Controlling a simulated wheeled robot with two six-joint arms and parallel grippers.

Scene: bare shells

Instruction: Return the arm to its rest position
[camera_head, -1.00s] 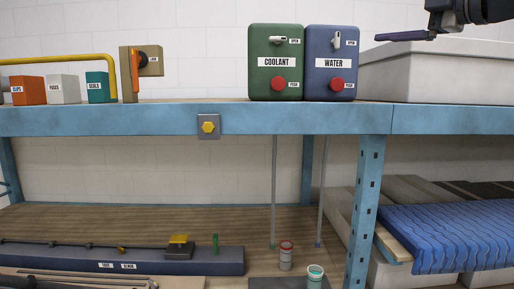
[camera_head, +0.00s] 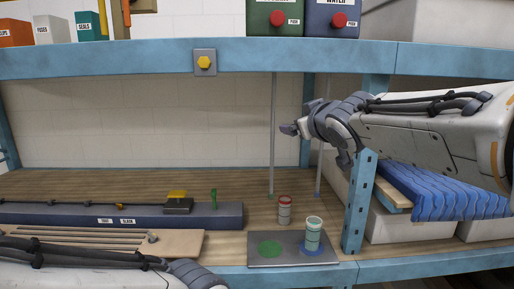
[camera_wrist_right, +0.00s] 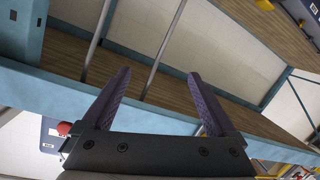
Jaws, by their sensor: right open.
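My right arm (camera_head: 430,130) comes in from the right, in front of the blue shelf frame, with its grey wrist joints toward the middle. The right gripper's fingers cannot be made out clearly in the head view. In the right wrist view, my right gripper (camera_wrist_right: 157,75) is open, its two purple-grey fingers apart with nothing between them. A white link of my left arm (camera_head: 85,276) shows at the bottom left; its gripper is outside the picture.
The upper blue shelf beam (camera_head: 130,62) runs above the arm, and a blue post (camera_head: 358,205) stands below it. A red-rimmed can (camera_head: 284,210) and a green-rimmed cup (camera_head: 313,232) stand below left; the cup is on a grey plate (camera_head: 290,244). A blue corrugated sheet (camera_head: 430,192) lies right.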

